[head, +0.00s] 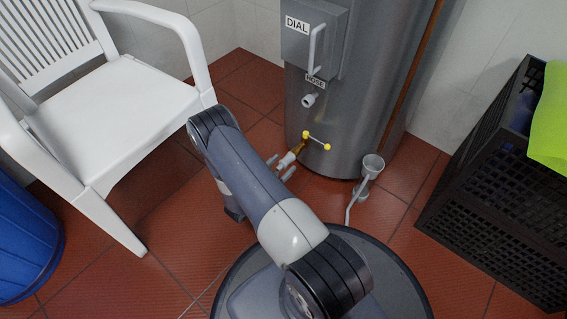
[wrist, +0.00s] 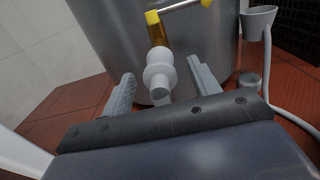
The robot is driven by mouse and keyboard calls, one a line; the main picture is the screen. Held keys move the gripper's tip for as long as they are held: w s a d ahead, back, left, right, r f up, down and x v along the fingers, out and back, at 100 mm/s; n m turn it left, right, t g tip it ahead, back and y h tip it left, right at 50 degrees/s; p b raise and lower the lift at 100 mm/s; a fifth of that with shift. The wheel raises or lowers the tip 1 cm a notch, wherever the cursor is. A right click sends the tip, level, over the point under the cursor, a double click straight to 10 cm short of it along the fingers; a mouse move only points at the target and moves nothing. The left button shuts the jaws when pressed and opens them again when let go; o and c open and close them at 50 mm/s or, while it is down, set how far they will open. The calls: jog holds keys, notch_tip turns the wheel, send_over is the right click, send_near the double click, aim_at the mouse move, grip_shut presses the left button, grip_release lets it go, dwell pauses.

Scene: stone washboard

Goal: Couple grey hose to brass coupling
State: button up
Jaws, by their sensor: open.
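The brass coupling (head: 299,148) sits low on the front of the grey tank, below a yellow-ended valve handle (head: 316,141). A pale grey hose end (head: 288,159) with a rounded collar lies in line with it. In the wrist view the hose end (wrist: 159,74) meets the lower end of the brass coupling (wrist: 155,33); I cannot tell how firmly they join. My gripper (head: 281,166) is open, its fingers on either side of the hose end. In the wrist view gaps show between the hose end and both fingers of my gripper (wrist: 161,72).
The tank (head: 350,110) carries a DIAL box (head: 310,38) with a handle and a grey stub (head: 310,99) under a label. A grey funnel (head: 373,165) with a thin pipe stands right of the coupling. A white chair (head: 130,105) is left, a black crate (head: 500,200) right.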

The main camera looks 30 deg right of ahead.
jog(key=p+v, duration=0.2)
jog(key=v, duration=0.7)
jog(key=shift+a, duration=0.2)
jog(key=b+x, duration=0.3)
jog(key=x, duration=0.7)
jog(key=shift+d, duration=0.3)
jog(key=shift+a, duration=0.3)
jog(key=p+v, duration=0.4)
jog(key=v, duration=0.6)
jog(key=b+x, duration=0.4)
jog(key=x, duration=0.6)
jog(key=shift+d, duration=0.35)
jog(key=v, duration=0.9)
jog(key=shift+r, duration=0.1)
